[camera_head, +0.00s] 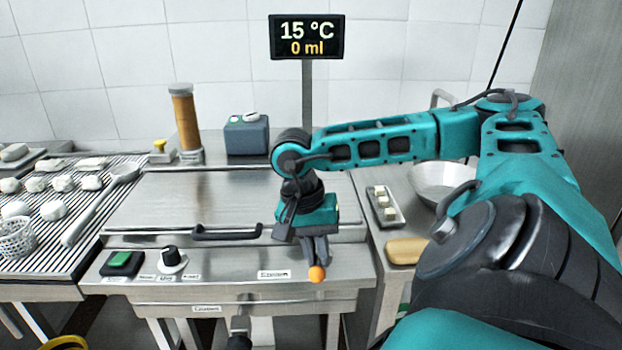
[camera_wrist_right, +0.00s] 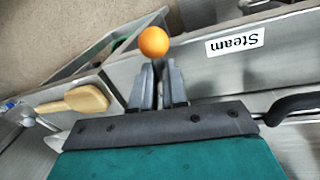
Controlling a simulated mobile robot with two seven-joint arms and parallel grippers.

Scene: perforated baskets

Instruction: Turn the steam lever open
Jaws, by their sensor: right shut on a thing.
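The steam lever's orange ball knob (camera_head: 317,274) shows at the front right of the steel machine, just right of a small white label. It also shows in the right wrist view (camera_wrist_right: 154,41), beside the upside-down "Steam" label (camera_wrist_right: 235,44). My right gripper (camera_head: 318,258) reaches down in front of the machine's lid, its fingers ending at the knob. In the right wrist view its fingers (camera_wrist_right: 158,85) are shut on the lever just below the ball. The lever's stem is hidden by the fingers. My left gripper is not in view.
The steel lid (camera_head: 220,200) with its dark handle (camera_head: 228,232) is closed. A green switch (camera_head: 122,263) and black knob (camera_head: 171,256) sit on the front panel's left. The display (camera_head: 306,37) reads 15 °C, 0 ml. A metal bowl (camera_head: 440,180) and wooden paddle (camera_head: 405,250) are at right.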

